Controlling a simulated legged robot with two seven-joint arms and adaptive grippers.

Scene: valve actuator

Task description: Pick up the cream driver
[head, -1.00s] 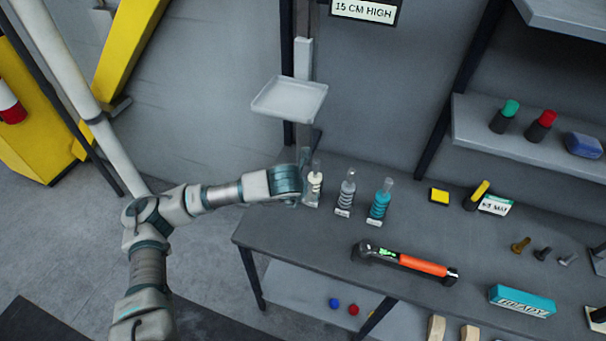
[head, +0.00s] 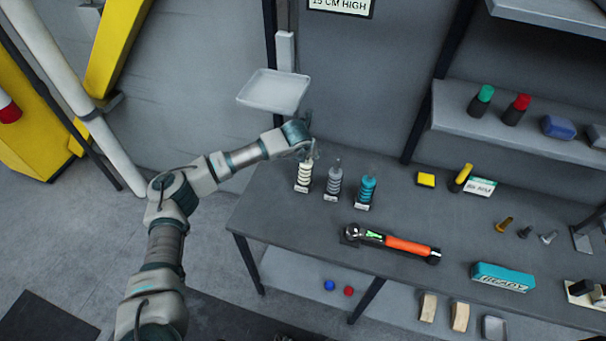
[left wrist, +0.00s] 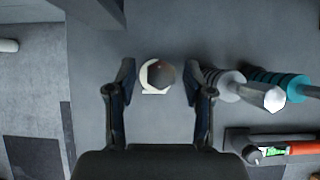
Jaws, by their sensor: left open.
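The cream driver (head: 304,175) stands upright at the left end of a row of three drivers on the grey table (head: 270,225). In the left wrist view the cream driver (left wrist: 157,76) is seen from above, between and just beyond my two fingertips. My left gripper (head: 308,148) is open above it, and its fingers also show in the left wrist view (left wrist: 160,88). No contact with the driver shows. The grey driver (head: 334,182) and the teal driver (head: 366,191) stand to its right. My right gripper is not in view.
The grey driver (left wrist: 228,84) is close beside the right finger in the left wrist view. A white tray (head: 273,91) is mounted behind the gripper. An orange-handled tool (head: 408,246) lies nearer the front. The table left of the drivers is clear.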

